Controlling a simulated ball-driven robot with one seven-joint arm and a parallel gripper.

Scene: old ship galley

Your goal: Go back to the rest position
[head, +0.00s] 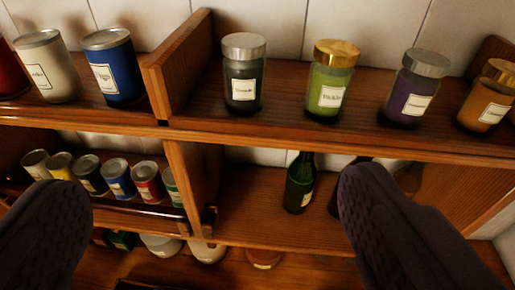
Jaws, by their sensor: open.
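My gripper (212,215) is open and empty, with one dark finger at the lower left and the other at the lower right of the head view. It is in front of a wooden shelf unit (330,133). Between the fingers I see the lower shelf and a dark green bottle (300,183) standing near the right finger. Part of the lower shelf on each side is hidden behind the fingers.
The upper shelf holds jars with grey lid (244,73), green contents (329,80), purple contents (409,88) and orange contents (488,97). Left of a wooden divider (183,65) stand a blue can (113,67) and a white can (46,66). Several small cans (118,178) stand below.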

